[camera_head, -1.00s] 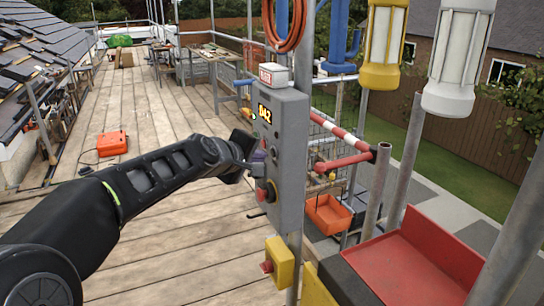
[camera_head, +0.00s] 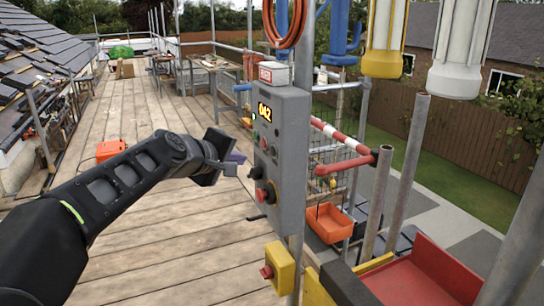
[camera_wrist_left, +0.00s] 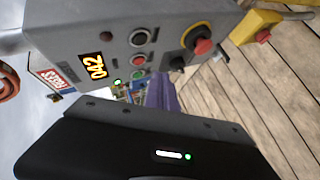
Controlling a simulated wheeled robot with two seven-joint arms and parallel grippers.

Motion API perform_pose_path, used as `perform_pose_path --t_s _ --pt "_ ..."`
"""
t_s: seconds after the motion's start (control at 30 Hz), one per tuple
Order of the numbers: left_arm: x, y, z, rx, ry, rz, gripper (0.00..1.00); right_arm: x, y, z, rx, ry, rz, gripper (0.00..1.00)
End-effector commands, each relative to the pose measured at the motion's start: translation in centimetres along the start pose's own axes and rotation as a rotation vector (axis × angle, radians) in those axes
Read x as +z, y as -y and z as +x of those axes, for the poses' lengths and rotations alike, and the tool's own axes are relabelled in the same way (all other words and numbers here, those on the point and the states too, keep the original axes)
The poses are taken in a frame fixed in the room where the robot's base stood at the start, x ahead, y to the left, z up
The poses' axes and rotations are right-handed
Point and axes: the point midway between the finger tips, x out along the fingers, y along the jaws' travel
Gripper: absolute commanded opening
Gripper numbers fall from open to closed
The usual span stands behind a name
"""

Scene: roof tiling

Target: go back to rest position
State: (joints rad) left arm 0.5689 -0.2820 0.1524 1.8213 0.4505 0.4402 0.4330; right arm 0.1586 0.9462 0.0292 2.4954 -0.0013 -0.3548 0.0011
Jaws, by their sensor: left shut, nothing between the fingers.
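My left gripper (camera_head: 237,162) is beside the grey control box (camera_head: 282,150), just left of its button face. It is shut and empty, with a small gap to the box. In the left wrist view the box (camera_wrist_left: 130,32) shows its buttons, a lit display reading 042 and a green light. The purple finger part of my left gripper (camera_wrist_left: 162,94) shows below the box there, partly hidden by the dark gripper body. My right gripper is not in view.
A yellow box with a red button (camera_head: 280,268) hangs below the control box. Scaffold poles (camera_head: 404,160), a red tray (camera_head: 425,275) and an orange bin (camera_head: 329,222) stand to the right. An orange case (camera_head: 111,150) lies on the planks. The deck (camera_head: 170,230) between is clear.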

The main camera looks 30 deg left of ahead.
Motion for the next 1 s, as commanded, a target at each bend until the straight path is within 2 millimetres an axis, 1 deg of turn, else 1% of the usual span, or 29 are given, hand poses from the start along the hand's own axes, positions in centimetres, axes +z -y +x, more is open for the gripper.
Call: perform_pose_path --t_s 0.73,0.83,0.87,0.9,0.97,1.0 --pt "0.0 0.0 0.0 0.000 0.000 0.005 0.00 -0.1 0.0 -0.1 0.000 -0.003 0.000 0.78" --pt "-1.0 -0.4 0.0 0.014 -0.043 0.054 0.00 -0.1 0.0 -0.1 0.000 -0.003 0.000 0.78" --pt "-1.4 -0.2 0.1 0.014 -0.063 0.080 0.00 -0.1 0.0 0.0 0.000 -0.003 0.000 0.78" --pt "-1.7 0.5 0.4 0.007 -0.093 0.123 0.00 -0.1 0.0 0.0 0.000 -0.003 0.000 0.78" --pt "-1.6 2.9 1.9 -0.027 -0.116 0.186 0.00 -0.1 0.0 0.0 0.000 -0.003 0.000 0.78" --pt "-1.1 4.5 3.2 -0.051 -0.113 0.217 0.00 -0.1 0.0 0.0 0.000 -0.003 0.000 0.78"
